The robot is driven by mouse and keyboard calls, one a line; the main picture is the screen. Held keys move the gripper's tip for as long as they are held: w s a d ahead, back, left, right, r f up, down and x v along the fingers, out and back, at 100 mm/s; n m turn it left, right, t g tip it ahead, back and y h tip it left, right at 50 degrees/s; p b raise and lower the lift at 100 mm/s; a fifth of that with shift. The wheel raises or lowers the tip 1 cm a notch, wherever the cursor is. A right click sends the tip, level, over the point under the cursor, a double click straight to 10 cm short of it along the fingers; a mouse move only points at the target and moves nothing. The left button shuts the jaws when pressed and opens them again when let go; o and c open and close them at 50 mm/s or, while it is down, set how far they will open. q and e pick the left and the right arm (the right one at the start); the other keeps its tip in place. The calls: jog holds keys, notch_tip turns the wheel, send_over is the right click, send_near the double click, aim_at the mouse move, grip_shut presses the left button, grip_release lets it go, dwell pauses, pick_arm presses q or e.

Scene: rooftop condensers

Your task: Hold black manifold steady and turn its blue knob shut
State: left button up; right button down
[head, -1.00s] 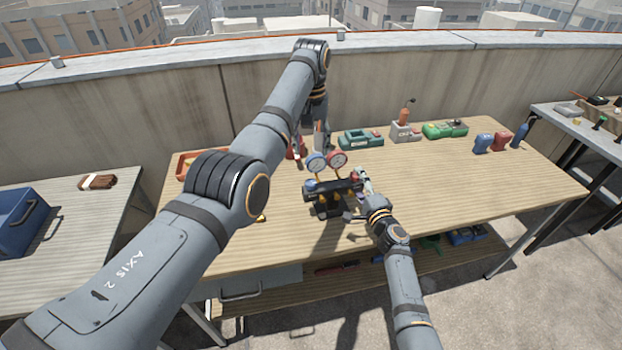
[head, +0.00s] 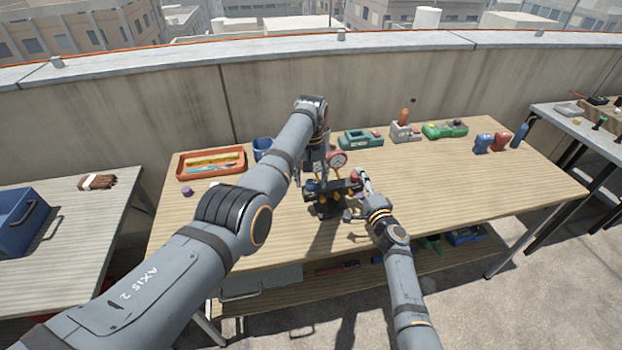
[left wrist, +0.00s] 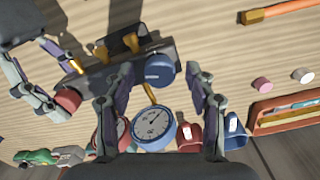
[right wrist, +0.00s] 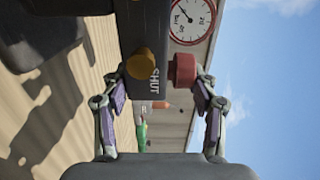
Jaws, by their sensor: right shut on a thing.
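The black manifold (head: 325,207) stands on the wooden bench, with a red gauge (head: 338,159) above it. It also shows in the left wrist view (left wrist: 95,80), with a blue gauge (left wrist: 153,128). Its blue knob (left wrist: 160,72) is between the fingers of my left gripper (left wrist: 160,77), which is open with gaps on both sides. My right gripper (right wrist: 160,85) is shut on the manifold's right end (right wrist: 150,40), by the red knob (right wrist: 182,71) and the word SHUT. In the head view, my left arm partly hides the manifold.
A green device (head: 360,139), a grey device (head: 404,132) and another green device (head: 445,130) line the back. The bench's right front is clear.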

pick_arm(q)
jog(key=c, duration=1.1)
pick_arm(e)
jog(key=shift+f, duration=0.1)
pick_arm(q)
jog(key=shift+m, duration=0.4)
jog(key=m, duration=1)
jog(key=shift+m, duration=1.9)
jog(key=o, duration=1.1)
